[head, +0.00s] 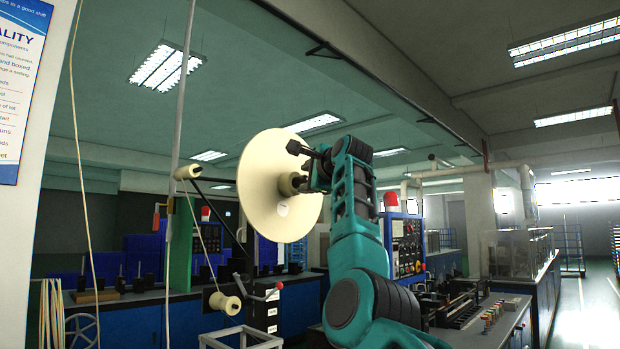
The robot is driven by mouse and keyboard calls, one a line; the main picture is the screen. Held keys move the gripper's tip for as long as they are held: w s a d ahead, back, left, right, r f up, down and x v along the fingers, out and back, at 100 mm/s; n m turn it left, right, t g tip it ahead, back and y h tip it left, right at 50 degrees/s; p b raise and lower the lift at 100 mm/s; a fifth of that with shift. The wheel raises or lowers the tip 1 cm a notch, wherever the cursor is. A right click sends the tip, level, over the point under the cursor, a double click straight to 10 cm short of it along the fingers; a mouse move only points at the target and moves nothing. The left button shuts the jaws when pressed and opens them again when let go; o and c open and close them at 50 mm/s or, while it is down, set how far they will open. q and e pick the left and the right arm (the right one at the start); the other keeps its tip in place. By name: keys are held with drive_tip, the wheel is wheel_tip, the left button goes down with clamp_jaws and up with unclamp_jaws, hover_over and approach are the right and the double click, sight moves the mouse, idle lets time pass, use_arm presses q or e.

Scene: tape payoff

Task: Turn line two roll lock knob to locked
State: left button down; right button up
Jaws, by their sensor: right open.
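A large cream tape roll (262,200) stands upright on a payoff in the middle of the head view. The roll lock knob is not clearly distinguishable; the gripper partly covers the hub's end. My left gripper is not in view.
A guide roller (187,172) sits on a dark arm left of the roll, with a lower spool (224,303) below. A control panel (405,247) stands behind my right arm. A pale post is at left.

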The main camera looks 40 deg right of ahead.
drive_tip(key=shift+s+a+f+b, duration=0.1)
drive_tip(key=shift+s+b, duration=0.3)
drive_tip(key=shift+s, duration=0.05)
drive_tip(key=b+v, duration=0.4)
drive_tip(key=v, duration=0.8)
drive_tip(key=shift+w, duration=0.1)
